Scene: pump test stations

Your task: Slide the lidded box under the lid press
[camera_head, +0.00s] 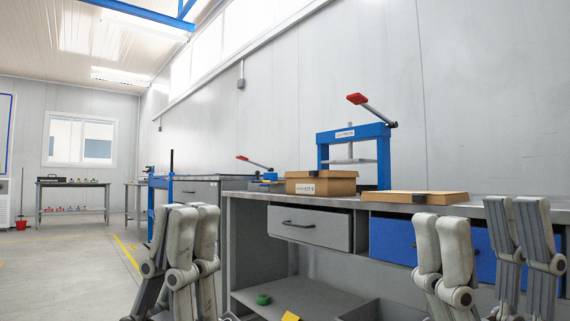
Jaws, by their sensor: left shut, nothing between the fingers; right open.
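The lid press (384,160) is a blue frame on the grey bench. Its red-gripped lever (378,113) slants up to the left, and its grey plate (349,161) hangs under the crossbar. A brown cardboard box (337,187) with a "KIT" label stands in front of the press, near the bench edge, and hides part of its base. Its top looks covered, but how the lid sits is unclear. My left gripper (193,210) is shut and empty, left of the bench. My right gripper (482,225) is open and empty, at the bench front, right of the box.
A flat brown cardboard piece (430,197) with a black tab lies right of the box. The bench (242,196) has a grey drawer (310,230) and a blue drawer (393,240). Another red-handled lever (250,161) is further back. Open floor (70,265) lies at left.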

